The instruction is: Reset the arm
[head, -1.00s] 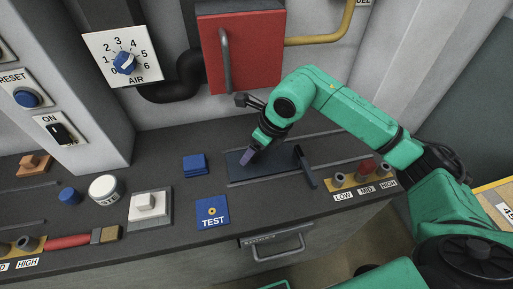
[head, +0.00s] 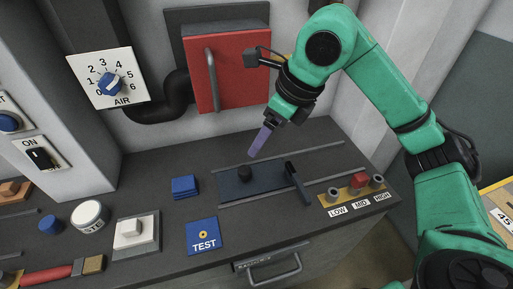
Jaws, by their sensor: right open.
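My right arm (head: 385,85) is green and comes in from the right side of the head view. Its right gripper (head: 259,142), with purple fingers, points down and hangs above the dark sliding plate (head: 228,188) on the bench. The gripper is open and holds nothing. A small black knob (head: 244,174) stands on the plate below the fingertips, apart from them. My left gripper is not in view.
A black upright handle (head: 297,182) stands at the plate's right end. A block marked LOW, MID, HIGH holds a red peg (head: 359,181) at MID. Blue tiles (head: 185,186), a TEST card (head: 203,236) and a white button (head: 133,231) lie left. A red cabinet (head: 232,75) hangs behind.

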